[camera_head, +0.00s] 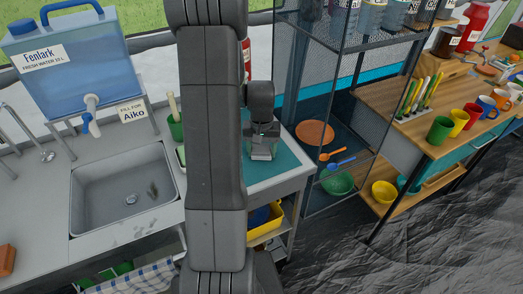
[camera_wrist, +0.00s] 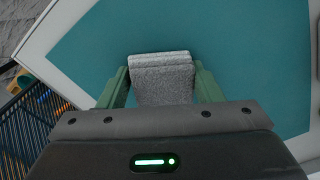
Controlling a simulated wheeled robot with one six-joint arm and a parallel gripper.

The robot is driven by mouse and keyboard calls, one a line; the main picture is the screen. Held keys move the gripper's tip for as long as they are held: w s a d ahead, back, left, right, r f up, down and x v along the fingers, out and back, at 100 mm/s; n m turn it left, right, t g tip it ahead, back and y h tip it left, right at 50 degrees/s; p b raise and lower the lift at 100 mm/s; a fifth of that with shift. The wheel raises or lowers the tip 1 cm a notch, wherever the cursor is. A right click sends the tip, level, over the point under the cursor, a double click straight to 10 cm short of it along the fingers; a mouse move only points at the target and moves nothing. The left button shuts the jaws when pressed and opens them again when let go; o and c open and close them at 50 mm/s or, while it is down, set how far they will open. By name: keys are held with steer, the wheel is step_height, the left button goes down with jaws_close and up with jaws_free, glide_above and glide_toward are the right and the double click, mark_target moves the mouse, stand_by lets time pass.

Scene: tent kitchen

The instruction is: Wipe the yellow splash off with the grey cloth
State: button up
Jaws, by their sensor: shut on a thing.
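The grey cloth (camera_wrist: 162,80) is folded and sits between the two green fingers of my gripper (camera_wrist: 162,88) in the wrist view. My gripper is shut on it. In the head view my gripper (camera_head: 263,143) is over the teal top (camera_head: 282,166) of a small side table, with the grey cloth (camera_head: 262,154) under it. I cannot tell whether the cloth touches the surface. No yellow splash shows in either view; my arm and gripper hide part of the tabletop.
A sink (camera_head: 125,190) and a blue water container (camera_head: 70,62) stand to the left. A dark mesh shelf (camera_head: 318,110) stands close on the right of the side table, holding plates and spoons. Several cups, including a green cup (camera_head: 440,130), stand on the wooden counter farther right.

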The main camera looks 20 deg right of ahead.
steer(key=r, duration=0.2)
steer(key=r+p, duration=0.1)
steer(key=shift+s+a, duration=0.1)
steer(key=shift+a, duration=0.15)
steer(key=shift+r+p, duration=1.65)
steer(key=shift+r, duration=0.8)
